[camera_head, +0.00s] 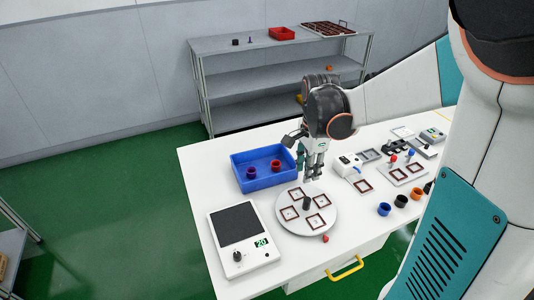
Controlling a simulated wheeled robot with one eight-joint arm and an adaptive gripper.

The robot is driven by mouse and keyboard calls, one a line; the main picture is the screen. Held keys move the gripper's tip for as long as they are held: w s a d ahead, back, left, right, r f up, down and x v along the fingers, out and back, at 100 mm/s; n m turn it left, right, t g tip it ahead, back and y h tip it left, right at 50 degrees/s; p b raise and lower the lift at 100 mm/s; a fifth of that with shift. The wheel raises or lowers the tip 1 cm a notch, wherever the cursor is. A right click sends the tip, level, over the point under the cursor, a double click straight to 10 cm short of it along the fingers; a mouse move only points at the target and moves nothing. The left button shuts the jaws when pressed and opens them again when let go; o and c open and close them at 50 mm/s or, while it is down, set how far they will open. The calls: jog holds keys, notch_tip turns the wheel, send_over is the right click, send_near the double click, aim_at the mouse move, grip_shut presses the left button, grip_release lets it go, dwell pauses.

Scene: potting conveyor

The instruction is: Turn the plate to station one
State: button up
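The round light grey plate (304,212) lies on the white table and carries several dark-framed square stations around its face. A short dark upright post (306,203) stands near its middle. A small red marker (325,239) sits at the plate's front edge. My gripper (315,177) points down above the plate's far side, a little behind and above the post, and does not touch it. Its two fingers look apart, with nothing seen between them. Any numbers on the stations are too small to read.
A scale-like device (239,262) with a green "20" display lies at front left. Blue, black and orange cups (384,209) and several small devices stand to the right. Shelves (270,85) stand behind.

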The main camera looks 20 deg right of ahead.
aim_at(308, 199)
jog(key=shift+m, duration=0.5)
jog(key=f+b, duration=0.1)
jog(key=f, duration=0.4)
jog(key=d+f+b, duration=0.1)
jog(key=f+b, duration=0.1)
jog(key=f, duration=0.3)
jog(key=f+b, duration=0.1)
jog(key=f, duration=0.4)
jog(key=shift+s+d+b, duration=0.15)
jog(key=shift+d+b, duration=0.05)
jog(key=shift+b, duration=0.2)
jog(key=shift+r, duration=0.1)
grip_shut()
